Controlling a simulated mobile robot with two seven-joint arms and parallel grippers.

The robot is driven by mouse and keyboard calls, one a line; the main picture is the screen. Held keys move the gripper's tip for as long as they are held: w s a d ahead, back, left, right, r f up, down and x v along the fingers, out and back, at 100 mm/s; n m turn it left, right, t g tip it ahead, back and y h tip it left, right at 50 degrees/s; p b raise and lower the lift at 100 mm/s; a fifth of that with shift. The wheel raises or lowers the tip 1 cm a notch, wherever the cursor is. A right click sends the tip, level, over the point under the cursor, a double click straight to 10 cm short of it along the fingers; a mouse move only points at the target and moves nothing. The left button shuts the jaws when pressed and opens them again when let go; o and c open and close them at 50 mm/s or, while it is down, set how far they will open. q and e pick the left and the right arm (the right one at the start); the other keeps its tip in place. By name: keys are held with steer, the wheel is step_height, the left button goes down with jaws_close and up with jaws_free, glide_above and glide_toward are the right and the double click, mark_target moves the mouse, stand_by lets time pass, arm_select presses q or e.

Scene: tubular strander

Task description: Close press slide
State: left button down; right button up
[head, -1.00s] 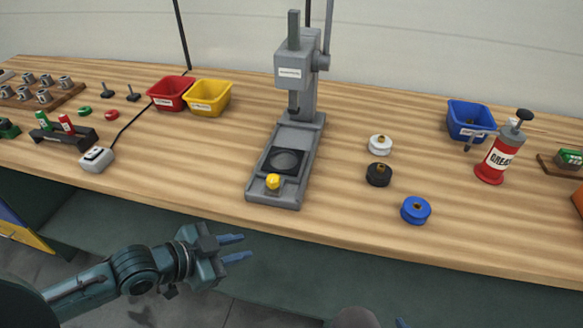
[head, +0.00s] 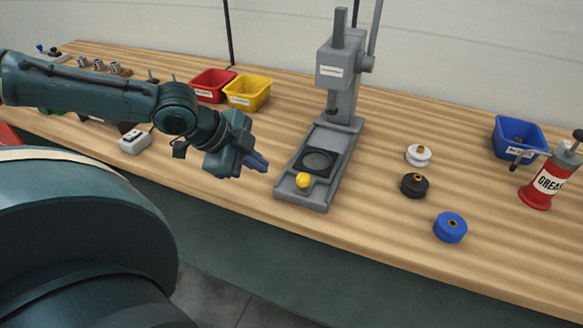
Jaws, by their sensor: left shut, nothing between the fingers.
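The grey arbor press (head: 338,75) stands on the wooden bench near the middle of the head view. Its dark slide (head: 318,160) with a round recess sits in the channel of the press base, toward the front. A yellow knob (head: 303,180) is at the slide's front end. My left gripper (head: 262,164) is just left of the press base, above the bench, with its fingers together and empty, pointing toward the base. It looks apart from the knob. My right gripper is not in view.
A red bin (head: 211,86) and a yellow bin (head: 248,92) stand behind my left gripper. White (head: 418,155), black (head: 414,185) and blue (head: 450,228) rollers stand right of the press. A blue bin (head: 519,140) and a red grease can (head: 548,182) are farther right.

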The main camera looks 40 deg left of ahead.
mark_target(296, 172)
arm_select(q)
steer(key=b+x, duration=0.1)
steer(key=x, duration=0.6)
steer(key=shift+w+d+f, duration=0.1)
steer(key=shift+w+f, duration=0.1)
steer(key=shift+f, duration=0.15)
steer(key=w, duration=0.3)
steer(key=shift+a, duration=0.35)
steer(key=shift+w+a+f+p, duration=0.15)
steer(key=shift+w+p, duration=0.15)
steer(key=shift+w, duration=0.15)
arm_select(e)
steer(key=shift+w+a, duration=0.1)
